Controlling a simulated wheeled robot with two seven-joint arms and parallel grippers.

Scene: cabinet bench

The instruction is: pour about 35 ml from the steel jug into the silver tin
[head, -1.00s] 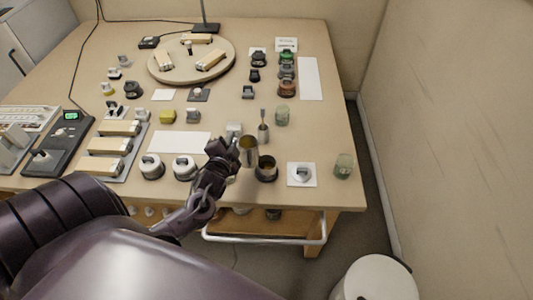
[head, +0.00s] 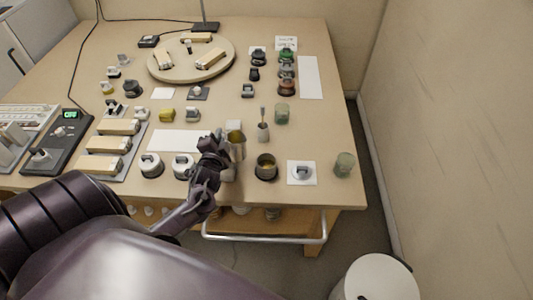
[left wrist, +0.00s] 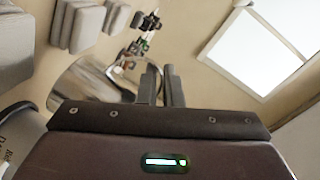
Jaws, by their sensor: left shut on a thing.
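The steel jug (head: 239,151) is near the front edge of the bench, with a yellowish inside showing at its mouth. My left gripper (head: 222,146) is shut on the jug from its left side; the fingers partly hide it. In the left wrist view, the fingers (left wrist: 162,85) are close together beside a shiny curved metal surface (left wrist: 85,88), which looks like the jug. The fill amounts cannot be read. My right gripper is not in view.
A small cup holding a thin tool (head: 263,132) stands behind the tin. White-topped jars (head: 151,166) stand left of my gripper. A green display (head: 71,115) is at far left.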

